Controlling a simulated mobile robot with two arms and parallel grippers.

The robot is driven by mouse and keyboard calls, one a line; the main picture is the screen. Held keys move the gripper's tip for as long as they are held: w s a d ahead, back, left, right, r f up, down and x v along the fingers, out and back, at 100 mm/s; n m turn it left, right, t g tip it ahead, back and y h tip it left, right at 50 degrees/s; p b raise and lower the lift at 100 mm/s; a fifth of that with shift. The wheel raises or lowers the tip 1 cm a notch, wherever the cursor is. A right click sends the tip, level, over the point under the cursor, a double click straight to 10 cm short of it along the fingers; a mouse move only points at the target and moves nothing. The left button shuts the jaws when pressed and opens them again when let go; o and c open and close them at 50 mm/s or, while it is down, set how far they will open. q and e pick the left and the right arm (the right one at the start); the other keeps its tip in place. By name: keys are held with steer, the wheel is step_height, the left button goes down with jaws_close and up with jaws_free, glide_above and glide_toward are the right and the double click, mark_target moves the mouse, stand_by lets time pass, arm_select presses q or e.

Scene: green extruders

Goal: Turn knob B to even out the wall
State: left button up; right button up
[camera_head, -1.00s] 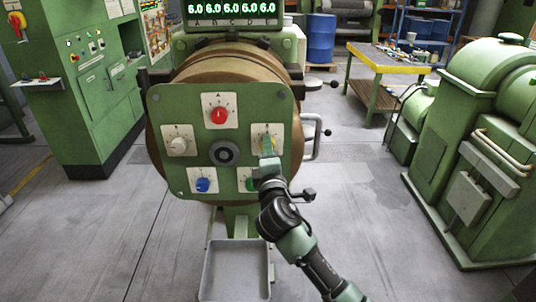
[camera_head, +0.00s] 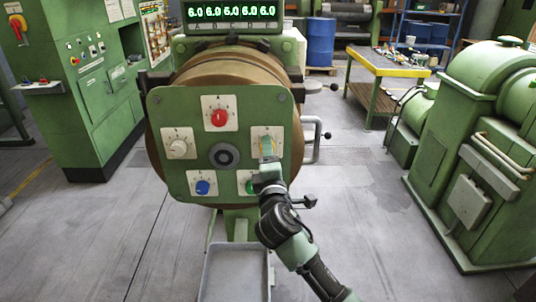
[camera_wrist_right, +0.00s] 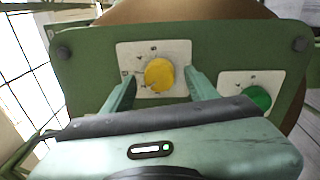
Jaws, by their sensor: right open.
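The green extruder face plate (camera_head: 185,112) carries several coloured knobs around a dark round centre (camera_head: 224,156). A red knob (camera_head: 219,118) is at the top, a white knob (camera_head: 178,149) at the left and a blue knob (camera_head: 203,188) at the lower left. My right gripper (camera_head: 268,152) is at the upper-right knob and mostly hides it. In the right wrist view the yellow knob (camera_wrist_right: 159,75) sits between the two spread fingers of my right gripper (camera_wrist_right: 158,92), with gaps at both sides. A green knob (camera_wrist_right: 257,98) shows beside it. My left gripper is out of view.
A display (camera_head: 232,13) above the extruder reads 6.0 in every field. A grey tray (camera_head: 207,275) lies below the plate. A handle (camera_head: 316,140) sticks out at the right. A yellow-edged table (camera_head: 385,65) and green machine (camera_head: 470,150) stand to the right.

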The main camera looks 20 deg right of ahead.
steer(key=b+v, duration=0.1)
steer(key=v, duration=0.6)
steer(key=shift+b, duration=0.4)
